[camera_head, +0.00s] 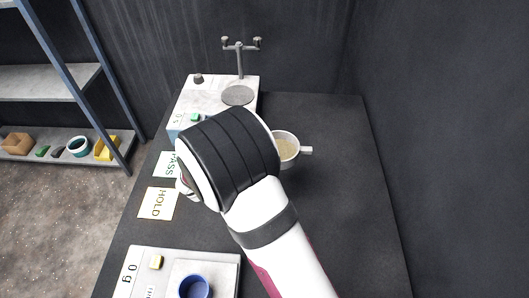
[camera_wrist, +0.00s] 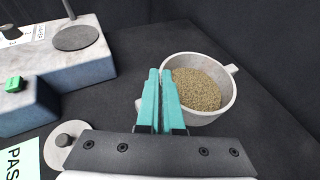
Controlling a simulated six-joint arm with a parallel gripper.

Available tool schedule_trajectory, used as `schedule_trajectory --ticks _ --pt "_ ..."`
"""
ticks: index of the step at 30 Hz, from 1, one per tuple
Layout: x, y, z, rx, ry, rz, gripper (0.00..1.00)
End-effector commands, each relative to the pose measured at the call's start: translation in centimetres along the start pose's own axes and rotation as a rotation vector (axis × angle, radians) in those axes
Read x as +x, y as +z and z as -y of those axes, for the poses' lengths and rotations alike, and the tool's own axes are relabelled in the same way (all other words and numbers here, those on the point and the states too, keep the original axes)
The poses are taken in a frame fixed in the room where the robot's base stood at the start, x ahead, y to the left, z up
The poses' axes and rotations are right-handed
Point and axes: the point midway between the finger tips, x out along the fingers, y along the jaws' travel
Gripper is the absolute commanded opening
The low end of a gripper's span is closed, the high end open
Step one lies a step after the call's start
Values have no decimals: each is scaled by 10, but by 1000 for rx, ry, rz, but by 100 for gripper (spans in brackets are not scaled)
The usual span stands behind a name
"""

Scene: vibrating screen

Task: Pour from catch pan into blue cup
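The catch pan (camera_head: 287,150) is a pale round pan with a short handle on its right, and tan grains lie in it. In the wrist view the pan (camera_wrist: 214,112) is just right of my fingers. My gripper (camera_wrist: 160,88) has its two teal fingers close together at the pan's left edge, shut on it; the exact grip spot is hidden between them. In the head view my wrist hides the fingers. The blue cup (camera_head: 195,287) stands upright at the bottom edge, on the plate of a white scale (camera_head: 226,261); its inside looks empty.
A pale machine (camera_head: 214,90) with a round grey plate and a post stands at the back. PASS (camera_head: 166,164) and HOLD (camera_head: 158,203) cards lie left of my arm. The dark table is clear at right (camera_head: 350,190).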

Motion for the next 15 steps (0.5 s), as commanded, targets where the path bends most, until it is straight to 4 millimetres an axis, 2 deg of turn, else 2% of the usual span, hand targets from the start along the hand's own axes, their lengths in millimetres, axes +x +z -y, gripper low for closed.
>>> schedule_trajectory --ticks 1,3,6,11,15 --pt "-15 6 -20 16 -14 2 0" --pt "-40 9 -41 34 -67 -1 0" --pt "-83 0 -61 64 -157 -5 0" --pt "-156 -35 -75 107 -290 -9 0" --pt "-217 -75 -75 137 -377 -10 0"
